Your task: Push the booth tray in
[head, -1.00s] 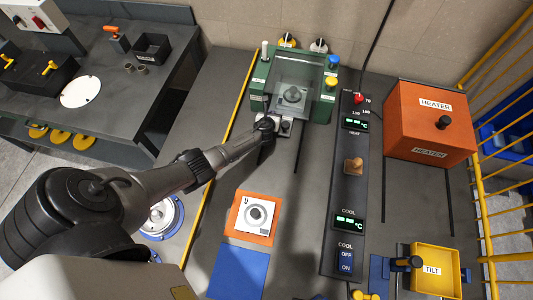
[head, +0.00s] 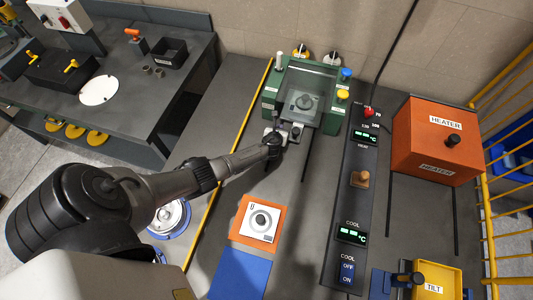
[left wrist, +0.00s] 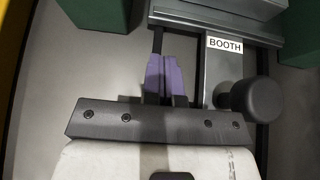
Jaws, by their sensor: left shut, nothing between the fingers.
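The green booth (head: 271,95) with a clear hood stands at the back middle in the head view. A dark round piece (head: 304,102) sits inside under the hood. The tray's pale metal front (head: 289,125) sticks out at the booth's near side. In the left wrist view the tray's strip bears the label BOOTH (left wrist: 225,45), with a black knob (left wrist: 256,98) at its near end. My left gripper (left wrist: 165,75) is shut and empty, its purple fingers just left of the strip. In the head view the gripper (head: 272,138) is at the tray's front; contact cannot be told. My right gripper is out of view.
A control strip (head: 358,205) with displays lies right of the booth. The orange heater (head: 433,139) is farther right. An orange-framed plate (head: 257,219) and a blue mat (head: 240,273) lie nearer. Dark slots run along the bench in front of the booth.

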